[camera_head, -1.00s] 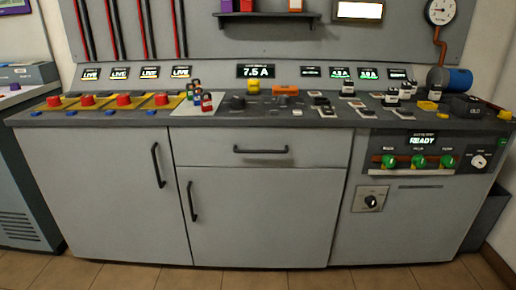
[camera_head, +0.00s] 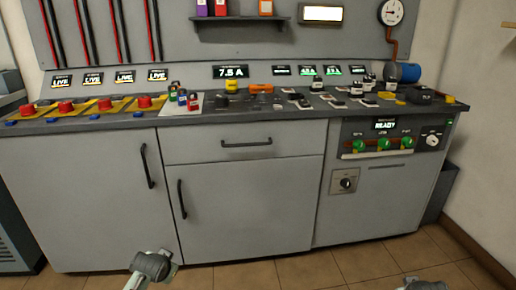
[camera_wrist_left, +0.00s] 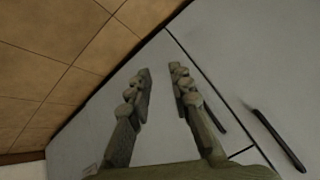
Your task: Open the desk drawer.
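The desk drawer (camera_head: 290,146) is a wide, shallow grey front under the worktop, flush with the cabinet and shut. Its dark horizontal bar handle (camera_head: 246,143) is clear of both grippers. My left gripper (camera_head: 153,266) is low in front of the cabinet, below and left of the drawer, apart from the handle. In the left wrist view its two fingers (camera_wrist_left: 162,72) are spread with nothing between them, facing grey cabinet panels. My right gripper (camera_head: 422,285) shows only partly at the bottom edge on the right; its fingers cannot be made out.
Below the drawer is a cabinet door with a vertical handle (camera_head: 182,199); another door handle (camera_head: 147,166) is to its left. The worktop (camera_head: 210,113) carries red buttons, small padlock-like items and displays. A knob panel (camera_head: 345,183) is right of the drawer. Tiled floor (camera_head: 290,272) in front is clear.

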